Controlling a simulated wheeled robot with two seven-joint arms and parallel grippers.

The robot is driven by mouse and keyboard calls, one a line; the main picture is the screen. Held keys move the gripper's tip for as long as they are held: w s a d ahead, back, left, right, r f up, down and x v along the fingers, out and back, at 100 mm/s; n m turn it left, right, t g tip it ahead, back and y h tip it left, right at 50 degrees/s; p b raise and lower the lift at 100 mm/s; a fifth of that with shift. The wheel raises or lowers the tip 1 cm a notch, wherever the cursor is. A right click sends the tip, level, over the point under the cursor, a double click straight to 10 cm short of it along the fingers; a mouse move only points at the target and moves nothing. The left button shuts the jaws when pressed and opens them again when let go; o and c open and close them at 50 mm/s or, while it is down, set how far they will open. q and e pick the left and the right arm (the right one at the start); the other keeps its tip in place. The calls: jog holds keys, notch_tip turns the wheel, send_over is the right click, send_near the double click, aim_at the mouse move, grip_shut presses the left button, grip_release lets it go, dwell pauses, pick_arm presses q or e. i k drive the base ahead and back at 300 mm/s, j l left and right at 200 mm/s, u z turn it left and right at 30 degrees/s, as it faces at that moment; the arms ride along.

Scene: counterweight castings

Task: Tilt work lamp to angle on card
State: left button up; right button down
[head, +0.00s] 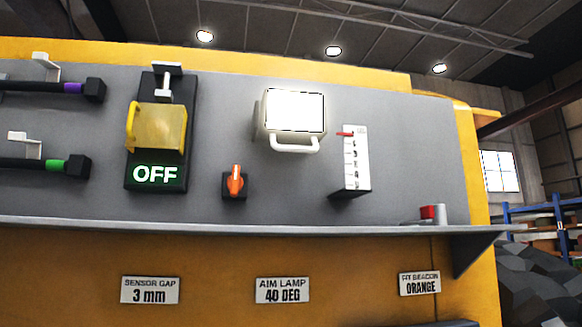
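The work lamp (295,111) is mounted on the grey panel, right of centre. Its white face is lit, and a pale loop handle (294,145) runs along its lower edge. No angle scale can be made out on the lamp. The card (282,290) below the ledge reads "AIM LAMP 40 DEG". Neither of my grippers shows in the head view.
An orange rotary knob (235,182) is below left of the lamp, a white scale block (354,160) with a red pointer to its right. A yellow-covered switch unit (157,128) reads "OFF". The ledge (250,226) holds red and grey cylinders (433,214) at right.

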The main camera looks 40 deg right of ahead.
aim_at(286, 116)
jog(key=z, duration=1.15)
